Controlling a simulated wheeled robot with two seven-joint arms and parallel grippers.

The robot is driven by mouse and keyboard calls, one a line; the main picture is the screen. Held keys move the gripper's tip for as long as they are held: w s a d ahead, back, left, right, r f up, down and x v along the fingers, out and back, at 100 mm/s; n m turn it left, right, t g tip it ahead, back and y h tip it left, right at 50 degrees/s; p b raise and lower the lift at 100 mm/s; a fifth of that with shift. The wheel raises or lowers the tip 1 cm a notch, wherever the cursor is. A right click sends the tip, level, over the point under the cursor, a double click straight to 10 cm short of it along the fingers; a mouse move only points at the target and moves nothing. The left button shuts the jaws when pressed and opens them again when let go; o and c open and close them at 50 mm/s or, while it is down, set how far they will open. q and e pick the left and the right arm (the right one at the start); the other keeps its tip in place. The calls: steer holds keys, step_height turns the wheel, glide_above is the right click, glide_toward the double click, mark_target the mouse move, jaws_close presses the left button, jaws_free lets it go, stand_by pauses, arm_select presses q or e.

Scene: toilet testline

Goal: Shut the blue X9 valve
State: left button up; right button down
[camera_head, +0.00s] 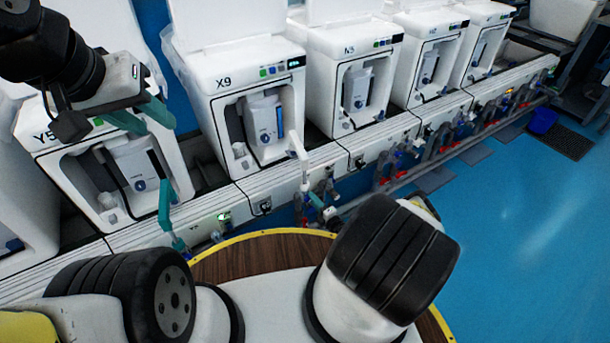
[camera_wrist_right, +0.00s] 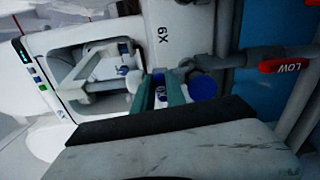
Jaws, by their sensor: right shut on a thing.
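The X9 unit (camera_head: 240,95) is a white cabinet in the row, with its label on the upper front. It also shows turned on its side in the right wrist view (camera_wrist_right: 100,75). My right gripper (camera_wrist_right: 160,92) has its teal fingers closed around a small blue valve (camera_wrist_right: 161,95) with a pale mark, below the X9 label. Much of the valve is hidden by the fingers. In the head view the right gripper (camera_head: 318,202) is small and partly behind my arm, at the pipes below X9. My left gripper (camera_head: 146,118) is open and empty in front of Y5.
A round blue knob (camera_wrist_right: 203,88) sits right beside the right fingers. A red handle marked LOW (camera_wrist_right: 285,65) is on a grey pipe nearby. Unit Y5 (camera_head: 100,165) stands left of X9, N5 (camera_head: 350,60) right.

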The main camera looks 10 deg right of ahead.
steer(key=shift+m, duration=0.6)
steer(key=c, duration=1.4)
jaws_free()
steer(key=shift+f, duration=0.1)
steer(key=shift+o, duration=0.2)
steer(key=v, duration=0.7)
steer(key=shift+s+d, duration=0.15)
steer(key=shift+s, duration=0.2)
